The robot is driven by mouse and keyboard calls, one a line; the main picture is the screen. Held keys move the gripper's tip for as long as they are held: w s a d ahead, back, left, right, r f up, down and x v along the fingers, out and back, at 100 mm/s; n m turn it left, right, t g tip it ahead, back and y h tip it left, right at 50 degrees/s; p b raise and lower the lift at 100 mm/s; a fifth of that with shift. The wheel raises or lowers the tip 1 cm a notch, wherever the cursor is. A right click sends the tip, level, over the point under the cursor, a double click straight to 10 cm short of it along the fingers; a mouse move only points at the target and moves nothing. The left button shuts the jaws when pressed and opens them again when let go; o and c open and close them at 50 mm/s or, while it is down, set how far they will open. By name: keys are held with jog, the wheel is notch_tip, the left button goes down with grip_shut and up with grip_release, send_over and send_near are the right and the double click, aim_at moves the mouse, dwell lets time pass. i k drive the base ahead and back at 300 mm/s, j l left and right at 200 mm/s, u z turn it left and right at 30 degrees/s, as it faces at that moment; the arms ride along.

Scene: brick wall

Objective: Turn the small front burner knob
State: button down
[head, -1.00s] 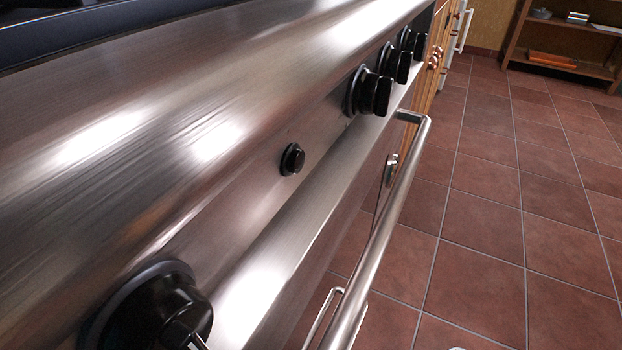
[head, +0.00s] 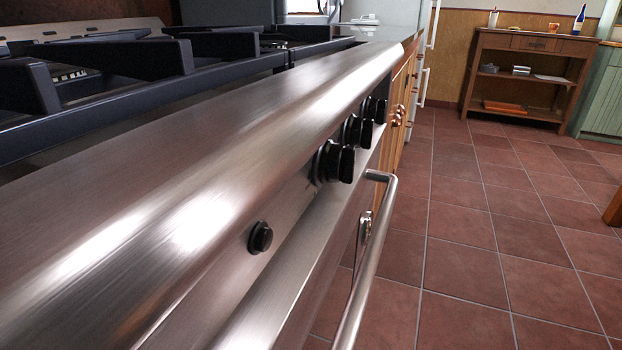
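The stove's steel front panel (head: 190,215) runs from the near left away toward the upper right. A small round black knob or button (head: 260,237) sits on its lower face. Beyond it are larger black knobs: the nearest (head: 334,162), a middle one (head: 358,131) and a far one (head: 376,108). I cannot tell which of these is the small front burner knob. The large near knob seen earlier is out of frame. My gripper is not in view.
A steel oven handle (head: 370,260) sticks out below the knobs. Black burner grates (head: 130,60) cover the stove top at left. A wooden shelf unit (head: 525,80) stands at the back. The tiled floor (head: 470,230) to the right is mostly clear.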

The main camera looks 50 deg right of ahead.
aim_at(359, 130)
jog(key=z, duration=1.3)
jog(key=k+l+z, duration=0.1)
jog(key=k+z, duration=0.15)
jog(key=k+l+z, duration=0.2)
jog(key=k+j, duration=0.05)
jog(key=k, duration=0.1)
